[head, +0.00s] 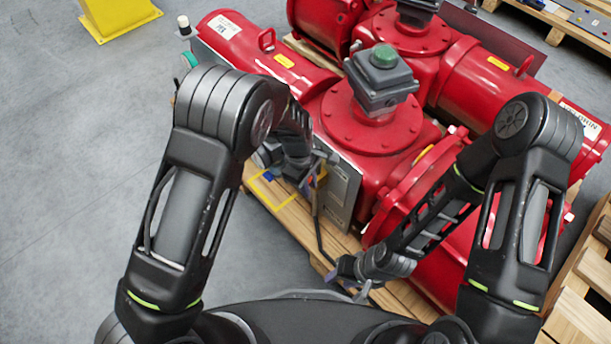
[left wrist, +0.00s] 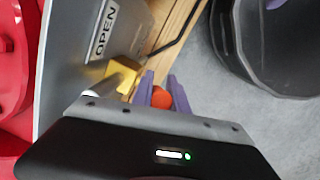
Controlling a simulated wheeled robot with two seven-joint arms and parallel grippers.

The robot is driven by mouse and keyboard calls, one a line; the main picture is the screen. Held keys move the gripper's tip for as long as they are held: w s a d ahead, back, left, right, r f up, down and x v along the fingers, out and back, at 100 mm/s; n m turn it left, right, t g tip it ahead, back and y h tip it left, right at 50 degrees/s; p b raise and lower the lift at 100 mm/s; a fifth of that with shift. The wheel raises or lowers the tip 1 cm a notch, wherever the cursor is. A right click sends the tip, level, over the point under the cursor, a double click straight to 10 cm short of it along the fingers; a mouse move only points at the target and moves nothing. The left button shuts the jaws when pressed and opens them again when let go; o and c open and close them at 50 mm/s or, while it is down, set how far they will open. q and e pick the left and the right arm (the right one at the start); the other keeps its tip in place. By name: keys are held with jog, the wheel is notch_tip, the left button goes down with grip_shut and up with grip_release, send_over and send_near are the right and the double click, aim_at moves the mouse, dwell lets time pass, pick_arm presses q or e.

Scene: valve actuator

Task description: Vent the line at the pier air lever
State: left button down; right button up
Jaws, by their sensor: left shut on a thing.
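The pier air lever shows in the left wrist view as a round orange-red knob (left wrist: 161,98) beside a yellow brass fitting (left wrist: 122,76) on a grey panel. The panel (left wrist: 66,55) carries an OPEN label (left wrist: 103,30). My left gripper (left wrist: 161,92) has its purple fingers shut on the knob, one on either side. In the head view my left gripper (head: 312,182) is at the front edge of the panel (head: 341,190), and the knob is mostly hidden. My right gripper (head: 350,280) is lower, apart from the panel, above the pallet's front edge; its jaw gap is unclear.
Large red valve actuators (head: 372,120) with a green-topped box (head: 383,75) stand on a wooden pallet (head: 285,215). A thin dark rod or hose (head: 318,232) runs down between my grippers. Another pallet (head: 590,290) is at right.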

pick_arm(q)
jog(key=shift+s+d+f+t+y+p, duration=0.35)
jog(key=shift+t+y+p, duration=0.15)
jog(key=shift+t+y, duration=0.2)
jog(key=shift+s+d+f+t+y+p, duration=0.35)
jog(key=shift+t+y+p, duration=0.15)
jog(key=shift+t+y, duration=0.15)
jog(key=c, duration=1.3)
grip_release()
jog(key=p+v, duration=0.1)
jog(key=v, duration=0.6)
jog(key=shift+r+p, duration=0.3)
jog(key=shift+r, duration=0.15)
